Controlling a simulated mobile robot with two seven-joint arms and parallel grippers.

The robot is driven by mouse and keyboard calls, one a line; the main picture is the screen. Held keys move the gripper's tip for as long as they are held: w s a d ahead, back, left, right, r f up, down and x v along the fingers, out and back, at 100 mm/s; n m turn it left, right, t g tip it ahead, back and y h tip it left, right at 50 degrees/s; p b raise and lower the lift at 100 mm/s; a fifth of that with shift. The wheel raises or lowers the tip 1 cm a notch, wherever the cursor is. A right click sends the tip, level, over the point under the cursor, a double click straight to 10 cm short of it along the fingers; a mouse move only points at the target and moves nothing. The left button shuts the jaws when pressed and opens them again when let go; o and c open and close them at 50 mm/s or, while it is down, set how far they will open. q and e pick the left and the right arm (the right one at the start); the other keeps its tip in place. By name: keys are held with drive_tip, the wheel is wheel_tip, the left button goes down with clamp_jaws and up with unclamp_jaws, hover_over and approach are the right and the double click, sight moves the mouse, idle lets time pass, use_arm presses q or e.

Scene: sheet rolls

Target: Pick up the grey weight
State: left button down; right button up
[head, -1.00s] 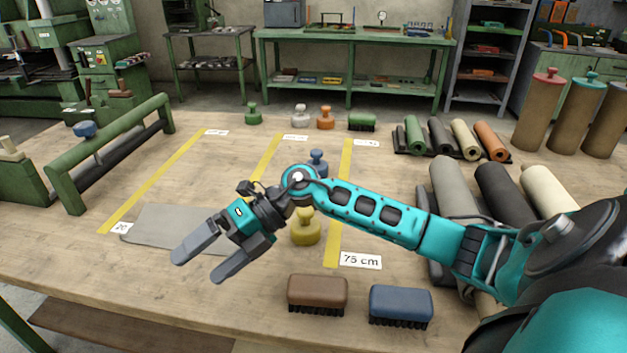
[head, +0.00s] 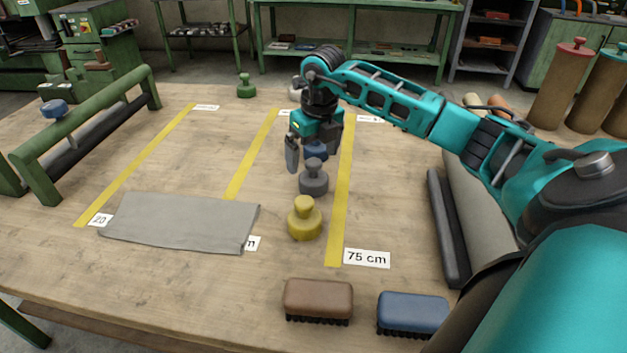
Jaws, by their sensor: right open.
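My left gripper is not in view.
A grey sheet (head: 180,222) lies flat at the left. A brown brush (head: 318,299) and a blue brush (head: 412,312) are at the front edge. A green weight (head: 246,86) stands at the back. A green rack (head: 95,115) is far left.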

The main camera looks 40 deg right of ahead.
sight(314, 161)
drive_tip(key=f, duration=0.4)
drive_tip(key=w+f, duration=0.1)
drive_tip(key=f, duration=0.1)
drive_tip(key=shift+d, duration=0.4)
drive_tip(key=shift+r, duration=0.1)
clamp_jaws()
drive_tip(key=shift+r, duration=0.15)
idle(0.5)
